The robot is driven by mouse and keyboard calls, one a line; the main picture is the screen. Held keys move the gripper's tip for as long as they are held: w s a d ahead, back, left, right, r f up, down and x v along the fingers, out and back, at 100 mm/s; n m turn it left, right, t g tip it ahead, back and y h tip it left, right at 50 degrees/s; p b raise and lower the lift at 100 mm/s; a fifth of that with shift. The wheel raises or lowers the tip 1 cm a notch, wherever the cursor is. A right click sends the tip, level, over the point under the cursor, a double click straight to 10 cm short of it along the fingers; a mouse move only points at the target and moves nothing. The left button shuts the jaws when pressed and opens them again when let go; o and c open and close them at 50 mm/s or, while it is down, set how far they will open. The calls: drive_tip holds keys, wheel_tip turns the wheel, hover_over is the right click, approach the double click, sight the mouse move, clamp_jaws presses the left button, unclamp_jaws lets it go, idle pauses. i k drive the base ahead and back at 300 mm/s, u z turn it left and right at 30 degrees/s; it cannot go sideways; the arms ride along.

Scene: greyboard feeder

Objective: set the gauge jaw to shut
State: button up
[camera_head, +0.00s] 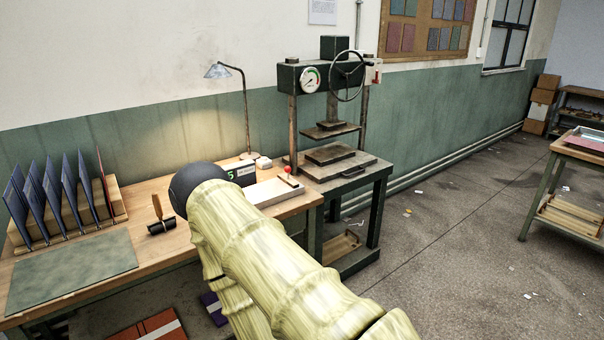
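A pale, low feeder tray (272,192) sits at the right end of the wooden workbench. A small lever with a red ball knob (287,169) stands at its back right. A dark box with a green figure like a 5 (241,173) is at its left end. I cannot make out the gauge jaw or whether it is open or shut. My arm, in a pale yellow cover with a dark round joint, reaches across the bench and hides the front left of the feeder. My gripper does not show.
Upright dark blue boards (62,185) stand in a wooden rack at left, behind a green mat (72,268). A roller (161,222) lies near my arm. A desk lamp (246,112) and a press with a handwheel (346,75) stand behind. Open floor lies right.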

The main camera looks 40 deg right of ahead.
sight(285, 179)
drive_tip(key=z, duration=0.9)
drive_tip(key=i, duration=0.15)
drive_tip(key=u, duration=0.05)
